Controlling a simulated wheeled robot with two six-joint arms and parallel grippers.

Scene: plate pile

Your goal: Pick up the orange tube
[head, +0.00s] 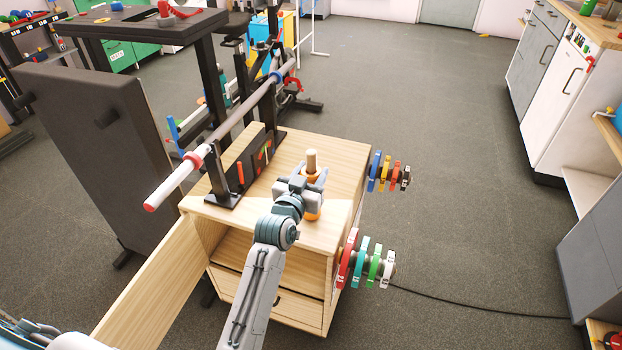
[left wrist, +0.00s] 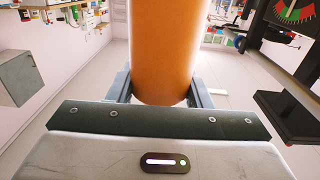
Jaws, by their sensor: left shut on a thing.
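The orange tube (head: 312,214) is upright at the wooden cabinet's top (head: 340,165), near its right side. A pale wooden peg (head: 311,158) sticks up above it, and the tube appears to be around it. My left gripper (head: 314,178) is shut on the tube and hides its middle. In the left wrist view the tube (left wrist: 165,50) fills the space between the two fingers (left wrist: 160,90). I cannot tell whether the tube's bottom touches the cabinet top. My right gripper is not in view.
Coloured discs (head: 388,172) hang on pegs at the cabinet's right side, with more discs (head: 366,260) lower down. A cabinet door (head: 150,285) stands open. The floor at right is mostly clear.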

